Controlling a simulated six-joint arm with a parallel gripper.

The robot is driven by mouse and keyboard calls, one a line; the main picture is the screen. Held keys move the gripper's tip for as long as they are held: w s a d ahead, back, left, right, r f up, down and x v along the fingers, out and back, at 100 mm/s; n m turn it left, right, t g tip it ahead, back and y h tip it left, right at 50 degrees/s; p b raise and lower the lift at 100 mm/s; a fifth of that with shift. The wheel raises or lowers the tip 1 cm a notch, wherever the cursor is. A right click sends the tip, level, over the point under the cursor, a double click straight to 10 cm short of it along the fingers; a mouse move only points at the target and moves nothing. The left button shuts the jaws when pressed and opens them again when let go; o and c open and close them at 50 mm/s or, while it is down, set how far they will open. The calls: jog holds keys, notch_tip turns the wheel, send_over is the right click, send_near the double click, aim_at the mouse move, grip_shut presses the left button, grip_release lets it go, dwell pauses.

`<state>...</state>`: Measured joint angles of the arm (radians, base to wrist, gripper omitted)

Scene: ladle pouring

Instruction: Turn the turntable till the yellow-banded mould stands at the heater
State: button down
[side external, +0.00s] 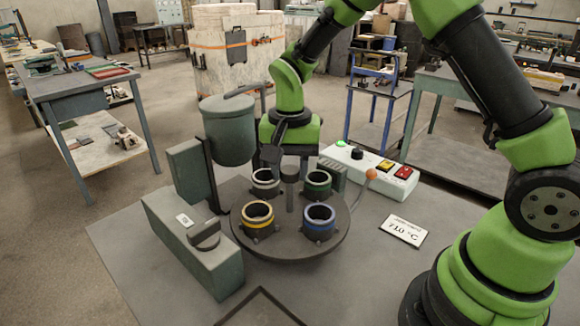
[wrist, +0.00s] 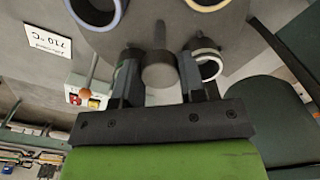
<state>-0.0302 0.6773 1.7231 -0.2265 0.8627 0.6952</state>
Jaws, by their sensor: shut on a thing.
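The round dark turntable (side external: 290,248) carries several moulds around a central post (side external: 291,173). The yellow-banded mould (side external: 258,214) stands at its front left, near a long grey box (side external: 195,248). The blue-banded mould (side external: 319,218) is front right, the green-banded mould (side external: 318,183) back right and the white-banded mould (side external: 265,181) back left. My gripper (side external: 282,156) reaches in from the back and is shut on the post; in the wrist view the fingers (wrist: 159,72) stand either side of it, between the green and white moulds.
A large grey pot (side external: 229,130) stands behind left of the turntable. A dark ribbed block (side external: 332,174) sits by the green mould. A control box (side external: 385,173), orange ball (side external: 371,174) and 710 °C sign (side external: 403,230) are at right. Bare table lies front right.

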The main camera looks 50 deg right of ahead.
jog(key=shift+m, duration=9.6)
jog(key=c, duration=0.7)
grip_release()
